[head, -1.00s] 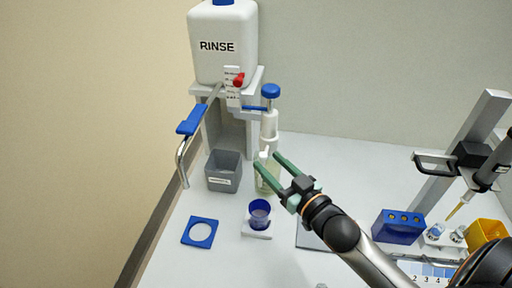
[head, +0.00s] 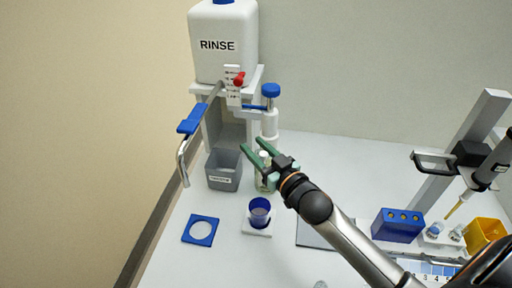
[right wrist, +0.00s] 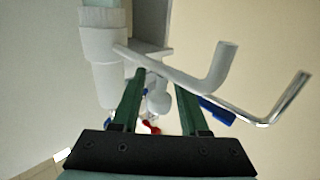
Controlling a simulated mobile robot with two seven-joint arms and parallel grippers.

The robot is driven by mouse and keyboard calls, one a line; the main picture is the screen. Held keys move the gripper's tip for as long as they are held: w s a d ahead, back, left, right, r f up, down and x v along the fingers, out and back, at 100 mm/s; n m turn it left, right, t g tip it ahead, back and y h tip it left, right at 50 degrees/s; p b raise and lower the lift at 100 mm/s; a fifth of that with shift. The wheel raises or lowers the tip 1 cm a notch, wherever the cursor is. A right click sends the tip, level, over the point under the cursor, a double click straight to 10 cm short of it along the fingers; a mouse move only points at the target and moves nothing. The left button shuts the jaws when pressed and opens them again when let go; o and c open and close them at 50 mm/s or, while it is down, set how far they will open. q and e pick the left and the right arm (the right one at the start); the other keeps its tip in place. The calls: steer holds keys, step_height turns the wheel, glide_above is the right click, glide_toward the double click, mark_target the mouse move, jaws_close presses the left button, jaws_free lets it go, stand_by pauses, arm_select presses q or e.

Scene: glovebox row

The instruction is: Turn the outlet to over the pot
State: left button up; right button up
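The outlet is a bent metal pipe (head: 182,160) with a blue lever (head: 193,119). It sticks out to the left front from the white RINSE tank (head: 222,40), its tip hanging left of the grey bin. The pipe (right wrist: 286,103) also shows at the right of the right wrist view, beyond the fingers. A dark blue cup (head: 259,214), seemingly the pot, stands on a small white base, well right of the outlet tip. My right gripper (head: 252,147) is open and empty, right of the outlet and apart from it. My left gripper is not in view.
A grey labelled bin (head: 223,171) stands under the tank, with a blue-capped pump (head: 270,108) and a small bottle (head: 262,181) beside it. A blue ring plate (head: 187,236) lies at the front left. A blue rack (head: 397,225) and yellow box (head: 486,235) stand right.

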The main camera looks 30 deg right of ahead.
jaws_close()
stand_by(1.1)
